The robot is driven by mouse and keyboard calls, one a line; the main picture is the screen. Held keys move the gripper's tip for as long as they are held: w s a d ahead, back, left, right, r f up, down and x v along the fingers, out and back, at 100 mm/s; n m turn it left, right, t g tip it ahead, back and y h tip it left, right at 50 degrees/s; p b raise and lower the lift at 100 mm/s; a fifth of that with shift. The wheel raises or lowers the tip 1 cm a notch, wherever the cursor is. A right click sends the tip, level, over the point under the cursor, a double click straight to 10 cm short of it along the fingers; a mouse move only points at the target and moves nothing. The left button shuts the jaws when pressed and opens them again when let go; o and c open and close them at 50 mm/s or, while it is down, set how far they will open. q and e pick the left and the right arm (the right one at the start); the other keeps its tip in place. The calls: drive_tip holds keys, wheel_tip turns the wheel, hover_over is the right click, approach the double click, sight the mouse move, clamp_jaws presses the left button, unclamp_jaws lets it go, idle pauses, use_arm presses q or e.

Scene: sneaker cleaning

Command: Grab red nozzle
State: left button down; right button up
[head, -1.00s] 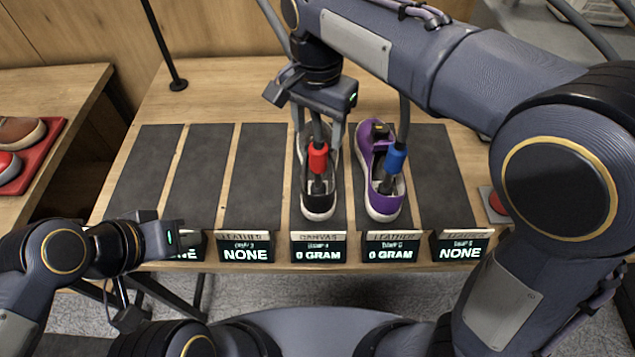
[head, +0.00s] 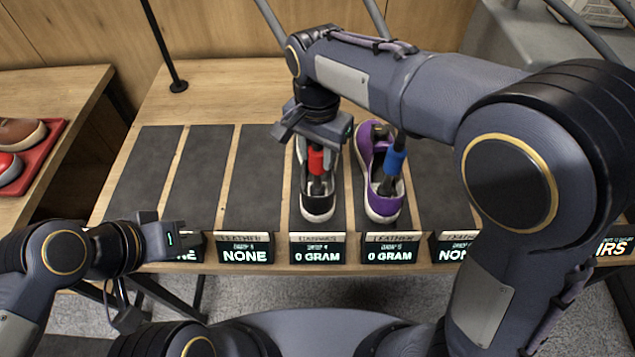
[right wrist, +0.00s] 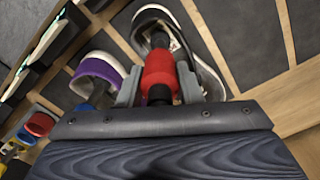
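The red nozzle (head: 317,160) is upright on a dark stem inside the black-and-white shoe (head: 318,203), on the middle dark mat. My right gripper (head: 315,148) is above that shoe, pointing down. In the right wrist view, my right gripper's fingers (right wrist: 160,88) lie close against both sides of the red nozzle (right wrist: 160,72); the gripper looks shut on it, with the nozzle still in the shoe. My left gripper (head: 182,238) is low at the table's front left, away from the shoes; its fingers are too unclear to tell their state.
A purple shoe (head: 366,150) with a blue nozzle (head: 394,162) stands just right of the red nozzle's shoe. Dark mats (head: 205,180) to the left are empty. Display boxes (head: 245,250) line the front edge. A red tray (head: 50,150) with shoes is on the left table.

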clamp_jaws()
drive_tip(key=shift+r, duration=0.1)
